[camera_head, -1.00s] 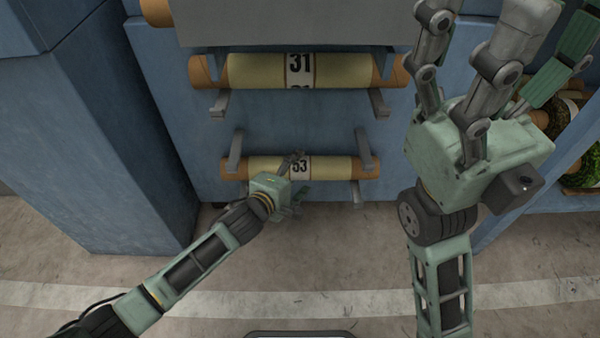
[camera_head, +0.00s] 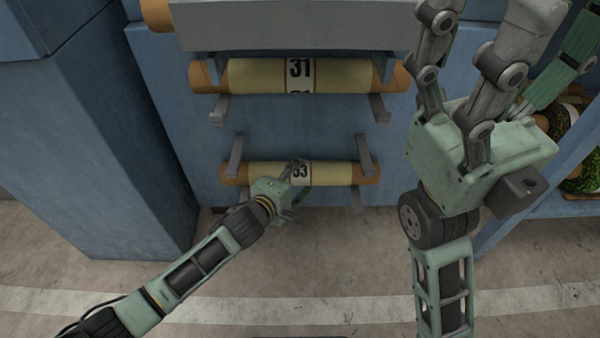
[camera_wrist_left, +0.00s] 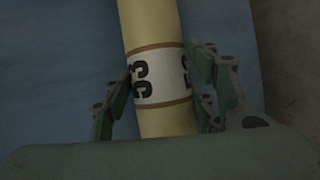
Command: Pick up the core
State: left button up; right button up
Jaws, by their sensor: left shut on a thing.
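The yellow core (camera_head: 332,173) with orange-brown ends and a white label, apparently 53, lies level at the lower pair of brackets on the blue wall. My left gripper (camera_head: 298,179) is shut around its middle, at the label. In the left wrist view the core (camera_wrist_left: 150,30) runs up between the fingers of my left gripper (camera_wrist_left: 166,92), with one side's fingers against it. The gripper hides part of the label. My right gripper (camera_head: 500,50) is raised at the upper right, fingers spread and empty.
Another core (camera_head: 345,76), labelled 31, rests on the brackets above. A grey panel (camera_head: 290,35) juts out over it. The floor in front is clear.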

pick_arm(q)
jog(key=shift+w+r, duration=0.1)
jog(key=shift+r, duration=0.25)
